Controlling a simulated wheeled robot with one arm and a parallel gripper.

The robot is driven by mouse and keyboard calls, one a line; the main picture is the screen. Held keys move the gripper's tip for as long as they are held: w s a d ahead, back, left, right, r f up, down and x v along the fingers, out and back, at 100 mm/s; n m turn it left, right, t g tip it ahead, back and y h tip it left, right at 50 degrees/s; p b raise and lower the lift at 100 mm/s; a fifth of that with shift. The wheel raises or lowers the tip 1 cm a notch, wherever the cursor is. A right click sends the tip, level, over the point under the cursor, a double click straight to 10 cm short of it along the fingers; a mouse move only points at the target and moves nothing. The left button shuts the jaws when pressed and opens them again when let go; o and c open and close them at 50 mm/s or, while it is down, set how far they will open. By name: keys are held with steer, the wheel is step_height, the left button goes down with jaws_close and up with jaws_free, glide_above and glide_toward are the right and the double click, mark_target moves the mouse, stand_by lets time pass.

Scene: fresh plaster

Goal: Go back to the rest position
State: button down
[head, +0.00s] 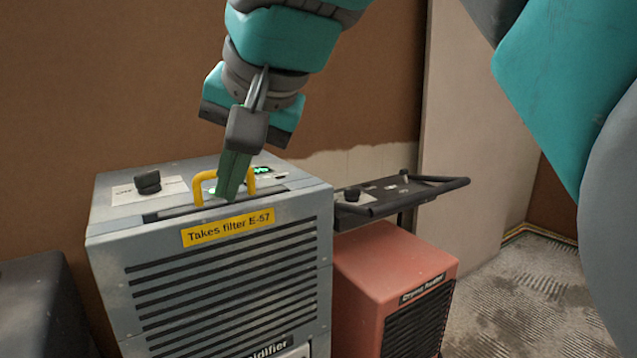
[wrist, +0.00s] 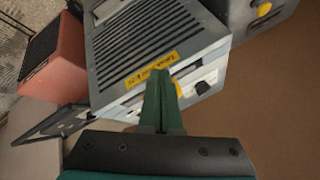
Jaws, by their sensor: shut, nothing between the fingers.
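My gripper (head: 226,192) has green fingers that are shut with nothing between them. In the head view it points down in front of the yellow handle (head: 199,186) on top of the grey dehumidifier (head: 110,229). The fingers hide the middle of the handle, and I cannot tell whether they touch it. In the wrist view the shut fingers (wrist: 163,98) overlap the dehumidifier's top edge, with part of the yellow handle beside them. The dehumidifier's front has a yellow label (head: 228,227) reading "Takes filter E-57".
A dark object (head: 40,300) is at the lower left. A brown wall (head: 100,80) is behind. Textured floor (head: 525,290) is free at the right.

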steer(key=s+d+f+m+g+h, duration=0.1)
steer(key=d+f, duration=0.6)
steer(key=f, duration=0.3)
steer(key=d+f+g+h, duration=0.1)
steer(key=d+f+h, duration=0.1)
steer(key=d+f, duration=0.65)
steer(key=s+d+f+g, duration=0.1)
steer(key=s+d+f, duration=0.2)
steer(key=s+f, duration=0.2)
steer(key=s+d+f+g+h, duration=0.1)
steer(key=s+d+f+g, duration=0.1)
steer(key=s+f, duration=0.3)
steer(key=s+d+f+n+g, duration=0.1)
steer(key=s+d+f, duration=0.3)
steer(key=f, duration=0.5)
steer(key=shift+s+f+h, duration=0.3)
steer(key=shift+s, duration=0.45)
